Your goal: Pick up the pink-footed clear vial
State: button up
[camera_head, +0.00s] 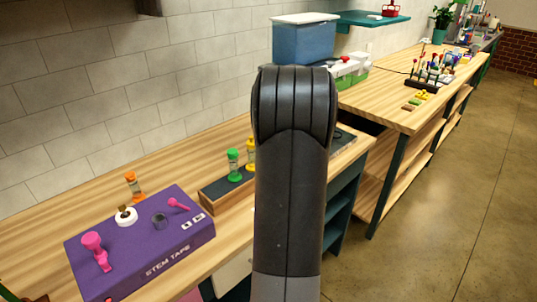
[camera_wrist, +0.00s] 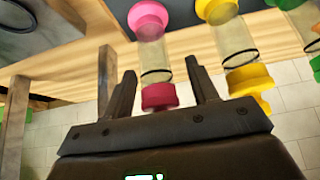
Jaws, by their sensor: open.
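The pink-footed clear vial (camera_wrist: 155,58) shows in the wrist view, with a pink part at each end and a dark ring around its clear body. My gripper (camera_wrist: 160,66) is open. In the wrist view its two fingers appear on either side of the vial's lower-pictured pink end. I see no clear contact, and the depth between fingers and vial is hard to judge. In the head view my arm hides both the gripper and this vial.
A yellow vial (camera_wrist: 238,50) stands close beside the pink one, with a green vial (camera_wrist: 306,24) beyond. The head view shows a green vial (camera_head: 234,166) on a dark-topped wooden rack (camera_head: 212,193), and a purple stem tape box (camera_head: 140,250) at left.

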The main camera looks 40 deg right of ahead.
grip_shut()
dwell(0.6)
